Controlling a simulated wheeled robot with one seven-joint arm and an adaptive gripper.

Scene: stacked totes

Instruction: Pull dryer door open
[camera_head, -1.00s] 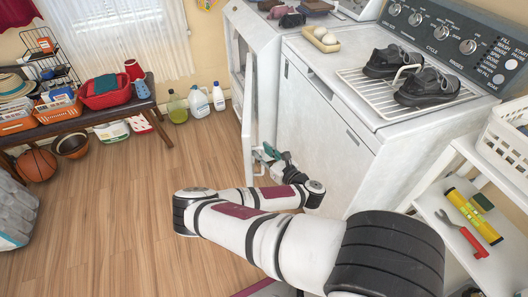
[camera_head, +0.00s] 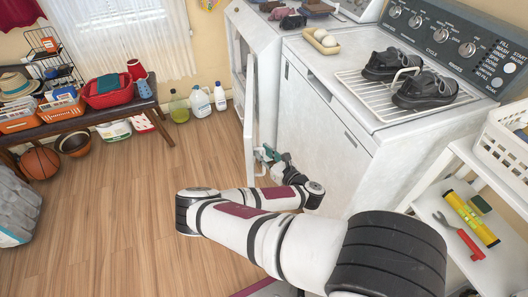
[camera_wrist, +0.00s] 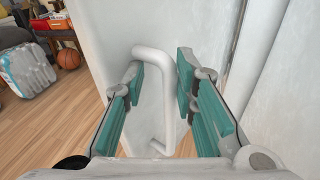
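The dryer (camera_head: 262,38) is the white machine at the back, behind the washer. Its door (camera_head: 250,110) stands ajar, swung out from the front, and shows edge-on. In the wrist view, the white door panel (camera_wrist: 110,45) carries a white bar handle (camera_wrist: 168,95). My gripper (camera_head: 268,152) is low beside the door. In the wrist view, my gripper (camera_wrist: 160,82) has its teal fingers apart, one on each side of the handle, with gaps visible. Firm contact with the handle does not show.
The washer (camera_head: 325,125) stands close at the right, with black shoes (camera_head: 425,90) on a rack. A bench (camera_head: 90,118) with baskets and several bottles (camera_head: 200,102) are at the back left. The wooden floor (camera_head: 110,215) left of the door is clear.

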